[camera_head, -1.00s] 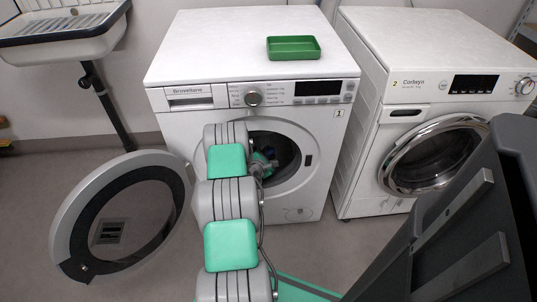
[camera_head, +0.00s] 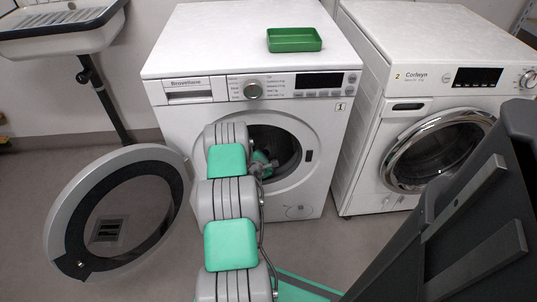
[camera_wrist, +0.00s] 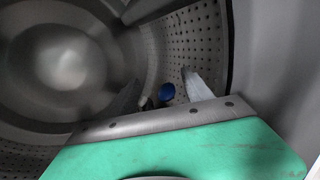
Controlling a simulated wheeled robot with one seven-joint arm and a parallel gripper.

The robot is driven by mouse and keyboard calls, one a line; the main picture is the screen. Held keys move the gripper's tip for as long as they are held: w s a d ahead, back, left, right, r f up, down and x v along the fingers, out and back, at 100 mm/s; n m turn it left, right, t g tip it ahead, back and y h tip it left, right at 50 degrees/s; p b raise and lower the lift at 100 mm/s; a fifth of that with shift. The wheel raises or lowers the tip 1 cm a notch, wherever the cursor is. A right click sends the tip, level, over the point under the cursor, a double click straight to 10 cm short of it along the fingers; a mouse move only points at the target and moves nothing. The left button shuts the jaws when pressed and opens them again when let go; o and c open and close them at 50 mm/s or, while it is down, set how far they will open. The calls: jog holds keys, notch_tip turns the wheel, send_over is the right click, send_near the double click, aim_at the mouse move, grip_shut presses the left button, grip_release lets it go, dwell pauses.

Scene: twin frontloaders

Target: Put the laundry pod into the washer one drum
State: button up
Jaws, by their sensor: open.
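Washer one (camera_head: 320,130), a white front-loader labelled 1, stands in the middle of the head view with its round door (camera_head: 62,215) swung wide open to the left. My arm reaches into its drum opening (camera_head: 287,150). In the wrist view my gripper (camera_wrist: 158,94) is inside the perforated metal drum (camera_wrist: 190,48), with its two fingers apart.
A green tray (camera_head: 294,31) sits on top of washer one, and its inside looks empty. A second white washer (camera_head: 398,120), labelled 2, stands to the right with its door shut. A sink (camera_head: 60,40) is at the upper left. The open door takes up the floor space at left.

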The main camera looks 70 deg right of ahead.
jog(key=p+v, duration=0.2)
jog(key=v, duration=0.5)
jog(key=shift+a+r, duration=0.15)
jog(key=shift+a, duration=0.25)
jog(key=s+a+r, duration=0.1)
jog(key=s+a, duration=0.2)
jog(key=a, duration=0.4)
jog(key=s+a+r+p, duration=0.1)
jog(key=s+a+r, duration=0.1)
jog(key=s+a, duration=0.2)
jog(key=a, duration=0.3)
jog(key=shift+s, duration=0.15)
jog(key=shift+a, duration=0.1)
dwell(0.3)
